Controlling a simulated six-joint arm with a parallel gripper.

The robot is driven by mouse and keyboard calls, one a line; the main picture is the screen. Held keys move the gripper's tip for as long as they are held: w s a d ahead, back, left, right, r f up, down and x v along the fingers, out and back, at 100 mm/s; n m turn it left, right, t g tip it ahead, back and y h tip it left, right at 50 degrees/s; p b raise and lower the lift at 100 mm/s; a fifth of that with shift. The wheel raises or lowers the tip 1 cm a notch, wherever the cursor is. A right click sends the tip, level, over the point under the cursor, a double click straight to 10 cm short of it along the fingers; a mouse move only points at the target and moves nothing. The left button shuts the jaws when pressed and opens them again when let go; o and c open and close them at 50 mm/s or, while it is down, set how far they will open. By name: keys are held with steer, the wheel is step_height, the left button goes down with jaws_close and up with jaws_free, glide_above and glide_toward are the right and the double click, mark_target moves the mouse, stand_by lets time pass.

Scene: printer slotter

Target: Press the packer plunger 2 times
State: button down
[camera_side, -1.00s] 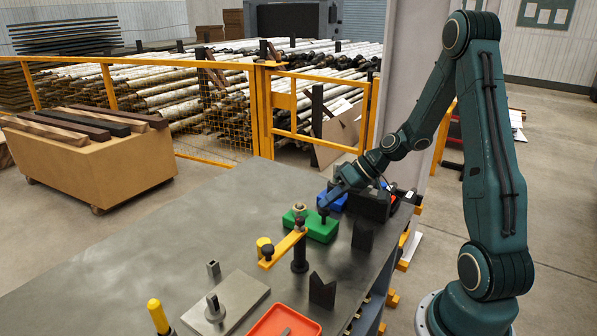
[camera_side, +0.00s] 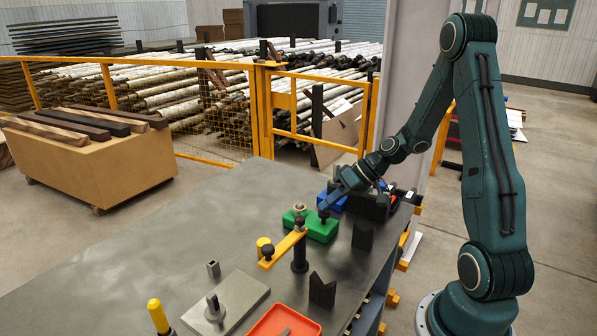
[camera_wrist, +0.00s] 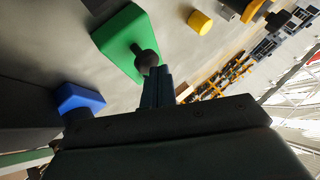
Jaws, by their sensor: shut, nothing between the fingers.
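A green block (camera_side: 322,231) near the table's right side carries a black plunger knob (camera_side: 323,214), which looks like the packer plunger. In the wrist view the green block (camera_wrist: 122,42) shows with the black knob (camera_wrist: 147,60) standing out from it. My gripper (camera_side: 324,205) is shut and empty, its tips right at the top of the knob in the side view. In the wrist view the gripper (camera_wrist: 156,72) has its closed fingertips beside the knob and partly overlapping it. I cannot tell whether they touch.
A blue block (camera_side: 333,201) stands just behind the green one; it also shows in the wrist view (camera_wrist: 80,97). A yellow bar (camera_side: 283,249) on a black post, a dark V-block (camera_side: 322,290) and a red tray (camera_side: 262,326) stand nearer. The table's left part is clear.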

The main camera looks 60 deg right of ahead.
mark_target(329, 211)
steer(key=shift+f, duration=0.45)
stand_by(0.5)
steer(key=shift+r, duration=1.55)
steer(key=shift+r, duration=0.1)
steer(key=shift+r, duration=2.4)
stand_by(0.8)
step_height(329, 211, up, 4)
steer(key=shift+f, duration=0.1)
stand_by(0.3)
steer(key=shift+f, duration=0.15)
